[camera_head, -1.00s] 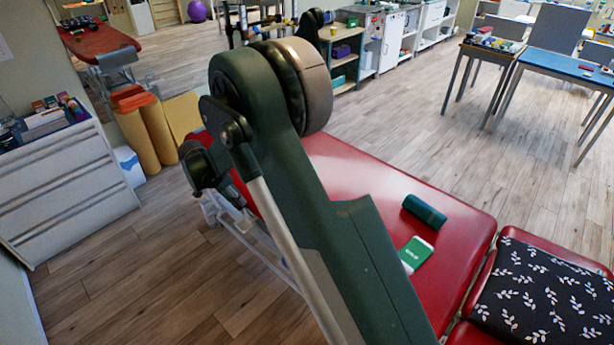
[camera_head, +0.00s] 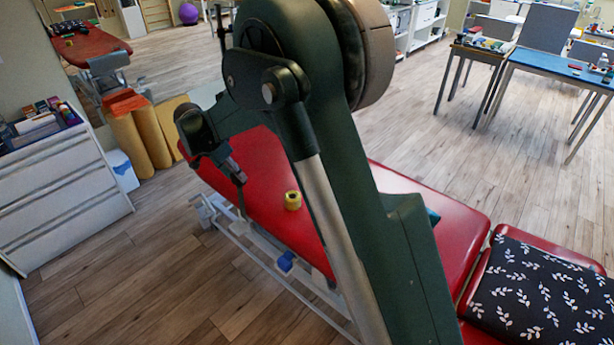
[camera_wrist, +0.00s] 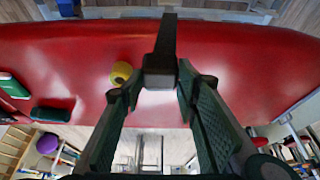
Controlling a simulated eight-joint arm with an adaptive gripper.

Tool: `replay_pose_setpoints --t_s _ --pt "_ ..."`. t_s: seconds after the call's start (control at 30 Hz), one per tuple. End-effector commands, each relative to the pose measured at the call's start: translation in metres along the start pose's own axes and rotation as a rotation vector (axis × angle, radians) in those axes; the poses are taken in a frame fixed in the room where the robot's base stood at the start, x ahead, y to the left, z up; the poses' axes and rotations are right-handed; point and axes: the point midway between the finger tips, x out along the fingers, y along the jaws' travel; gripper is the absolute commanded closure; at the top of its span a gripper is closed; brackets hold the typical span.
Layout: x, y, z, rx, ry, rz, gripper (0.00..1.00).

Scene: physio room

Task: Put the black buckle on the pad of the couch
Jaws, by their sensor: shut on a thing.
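The black buckle (camera_wrist: 160,70) is held between the fingertips of my gripper (camera_wrist: 159,85) in the wrist view, with a dark strap-like part reaching up the picture. In the head view my gripper (camera_head: 230,165) hangs over the left part of the couch, and the dark buckle (camera_head: 239,176) shows at its tips. The red pad of the couch (camera_head: 264,160) lies beneath; it also fills the wrist view (camera_wrist: 60,55). The buckle appears above the pad; whether it touches cannot be told.
A yellow roll (camera_head: 292,201) stands on the pad near my gripper. A dark green roll (camera_wrist: 52,112) and a green box (camera_wrist: 12,86) lie farther along it. A black leaf-patterned cushion (camera_head: 540,292) is on the right section.

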Motion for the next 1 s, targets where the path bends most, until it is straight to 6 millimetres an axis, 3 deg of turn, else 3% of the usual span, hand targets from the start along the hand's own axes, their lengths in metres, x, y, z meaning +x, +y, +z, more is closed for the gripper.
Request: replay_pose_setpoints --t_s 0.27,0.7,1.0 --pt "0.02 0.044 -0.051 0.004 -0.003 0.001 0.82" --pt "0.056 0.151 -0.139 0.004 -0.004 0.001 0.82" --pt "0.074 0.217 -0.179 0.004 -0.001 0.001 0.82"
